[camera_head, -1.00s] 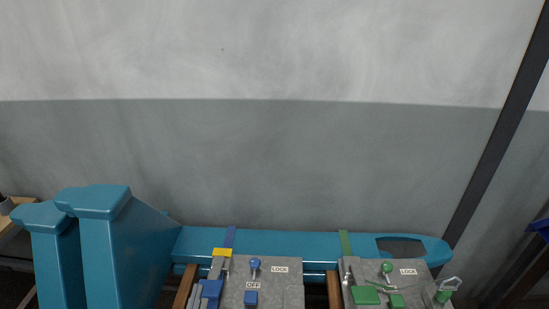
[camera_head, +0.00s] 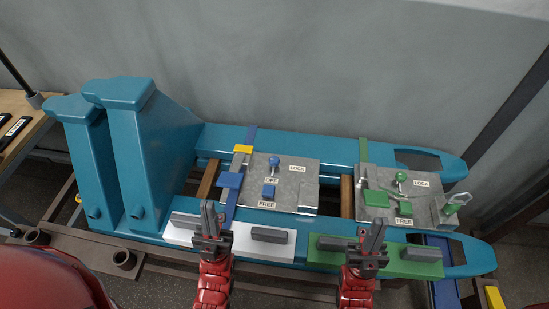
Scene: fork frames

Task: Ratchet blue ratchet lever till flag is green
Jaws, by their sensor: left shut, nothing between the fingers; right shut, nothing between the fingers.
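On the left grey panel (camera_head: 304,190), a blue block-shaped handle (camera_head: 230,180) sits at the left edge, over a blue strap. A blue ball-topped lever (camera_head: 273,161) stands near the OFF and LOCK labels, and a small blue block (camera_head: 269,191) is near FREE. I cannot tell for sure which is the ratchet lever. A yellow piece (camera_head: 243,149) at the panel's top left may be the flag; I see no green flag there. My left gripper (camera_head: 209,204) is shut and empty, in front of the panel. My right gripper (camera_head: 376,222) is shut and empty, in front of the right panel.
The right grey panel (camera_head: 413,210) carries green parts. A white plate (camera_head: 262,246) and a green plate (camera_head: 415,263) with dark grips lie on the teal frame's front beam. Tall teal posts (camera_head: 146,150) stand left. A wooden table (camera_head: 28,125) is at far left.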

